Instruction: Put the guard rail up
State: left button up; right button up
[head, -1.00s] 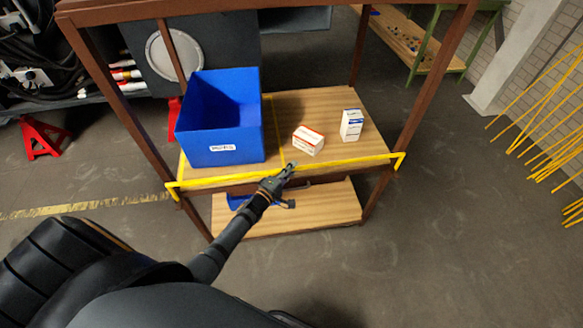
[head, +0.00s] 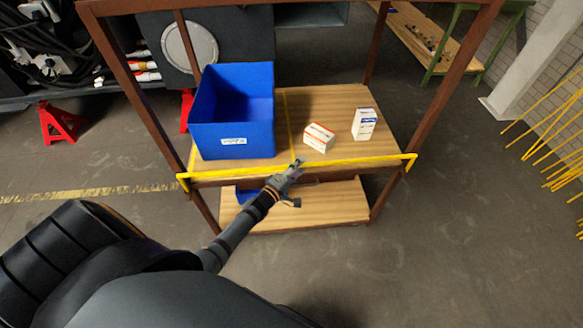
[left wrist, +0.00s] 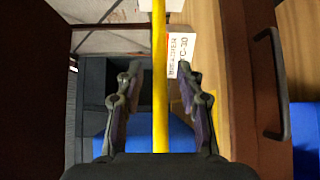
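The yellow guard rail (head: 350,163) runs across the front edge of the upper wooden shelf, with a short bent end at each post. My left gripper (head: 297,164) is at the rail's middle, reaching in from the front. In the left wrist view, the rail (left wrist: 159,100) passes between the two fingers of my left gripper (left wrist: 158,72). The fingers are apart, with a gap on each side of the rail. My right gripper is not in view.
A blue bin (head: 233,140), a red-and-white box (head: 319,138) and a white-blue box (head: 364,124) stand on the upper shelf (head: 275,158). Brown posts frame both sides. A lower shelf (head: 335,203) sits below.

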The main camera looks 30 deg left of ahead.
pick_arm(q)
jog(key=s+a, duration=0.2)
jog(key=s, duration=0.8)
jog(key=shift+s+r, duration=0.25)
jog(key=shift+s, duration=0.05)
jog(key=s+a+f+m+g+y, duration=0.2)
jog(key=s+f+m+g, duration=0.2)
jog(key=s+f, duration=0.55)
jog(key=s+a+f+m+g+y, duration=0.2)
jog(key=s+f+m+g, duration=0.15)
jog(key=f, duration=1.05)
jog(key=s+d+f+m+g, duration=0.1)
jog(key=s+f+m+g, duration=0.3)
jog(key=s, duration=0.8)
jog(key=s+d+f+m+g, duration=0.2)
jog(key=s+f+m+g, duration=0.2)
jog(key=s+f, duration=0.4)
jog(key=s+m, duration=0.1)
jog(key=s, duration=0.2)
jog(key=shift+s+d+f, duration=0.15)
jog(key=shift+s+f, duration=0.25)
jog(key=shift+g, duration=0.25)
